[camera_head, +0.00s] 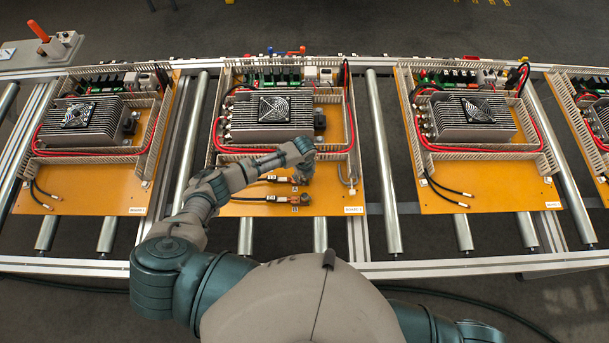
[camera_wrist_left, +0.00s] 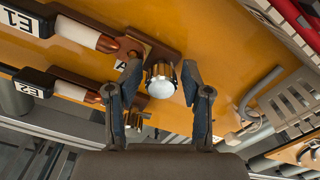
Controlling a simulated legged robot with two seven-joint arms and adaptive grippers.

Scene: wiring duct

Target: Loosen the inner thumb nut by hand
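A thumb nut (camera_wrist_left: 160,84) with a pale round end and metallic sides stands at the copper lug of the black cable end marked E1 (camera_wrist_left: 75,32). A second brass-coloured nut (camera_wrist_left: 137,120) shows near the cable end marked E2 (camera_wrist_left: 65,88), partly hidden by a finger. My left gripper (camera_wrist_left: 160,82) has its fingers apart on either side of the first nut, with small gaps visible. In the head view the left gripper (camera_head: 303,160) is over the front part of the middle orange board (camera_head: 240,208). My right gripper is out of view.
The middle board carries a finned fan unit (camera_head: 273,112), slotted wiring duct and red cables. A grey hooked part (camera_wrist_left: 262,95) lies right of the fingers in the wrist view. Similar boards stand left (camera_head: 85,202) and right (camera_head: 490,200) on the roller conveyor.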

